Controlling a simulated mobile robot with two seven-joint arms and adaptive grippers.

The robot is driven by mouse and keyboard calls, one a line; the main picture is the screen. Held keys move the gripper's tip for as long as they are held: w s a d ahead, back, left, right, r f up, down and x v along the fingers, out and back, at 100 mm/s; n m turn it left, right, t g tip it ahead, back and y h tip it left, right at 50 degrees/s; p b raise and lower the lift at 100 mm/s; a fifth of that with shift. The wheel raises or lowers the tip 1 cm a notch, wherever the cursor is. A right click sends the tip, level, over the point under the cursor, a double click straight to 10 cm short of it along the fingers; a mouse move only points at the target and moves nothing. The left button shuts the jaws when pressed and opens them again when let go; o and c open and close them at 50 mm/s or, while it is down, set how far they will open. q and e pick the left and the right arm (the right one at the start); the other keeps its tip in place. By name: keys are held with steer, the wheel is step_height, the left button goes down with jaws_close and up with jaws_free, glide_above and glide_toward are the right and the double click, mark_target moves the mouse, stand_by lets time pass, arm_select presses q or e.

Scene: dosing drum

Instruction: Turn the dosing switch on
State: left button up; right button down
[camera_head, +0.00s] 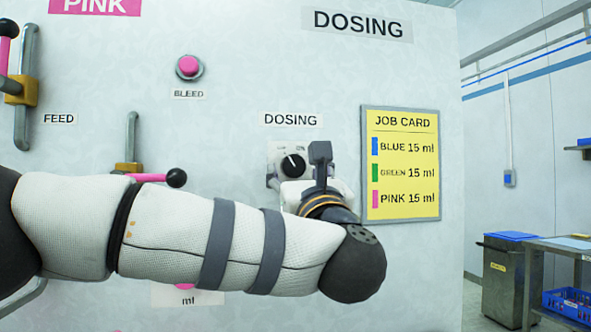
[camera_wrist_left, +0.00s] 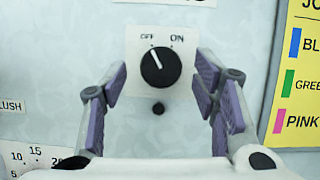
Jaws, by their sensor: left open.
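The dosing switch (camera_head: 293,164) is a round black knob on a white plate, below the DOSING label on the panel. In the left wrist view the knob (camera_wrist_left: 161,67) has a white pointer line tilted up and left, toward the OFF mark; ON is at upper right. My left gripper (camera_head: 289,183) is in front of the plate, partly hidden by my wrist. In the left wrist view its open, empty fingers (camera_wrist_left: 161,77) stand left and right of the knob, with gaps on both sides. I cannot tell whether the tips touch the plate. My right gripper is not in view.
The yellow job card (camera_head: 400,163) is right of the switch. Left are a pink bleed button (camera_head: 189,67) and a feed lever with a pink handle and black ball (camera_head: 176,178), close above my left arm. A bin (camera_head: 508,278) and a table stand at far right.

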arm_select(q)
steer(key=shift+w+a+r, duration=0.15)
steer(key=shift+w+r, duration=0.2)
steer(key=shift+w, duration=0.3)
steer(key=shift+c, duration=0.6)
steer(key=c, duration=1.1)
steer(key=shift+o, duration=0.2)
steer(key=shift+m+h, duration=0.3)
steer(key=shift+m, duration=0.2)
steer(key=m+h, duration=0.2)
steer(key=m, duration=0.2)
steer(key=m+h, duration=0.2)
steer(key=m, duration=0.2)
steer(key=shift+a, duration=0.1)
steer(key=m+h, duration=0.1)
steer(key=m, duration=0.2)
steer(key=m+g+h, duration=0.1)
steer(key=m+h, duration=0.1)
steer(key=m, duration=0.2)
steer(key=shift+g, duration=0.3)
steer(key=shift+m, duration=0.4)
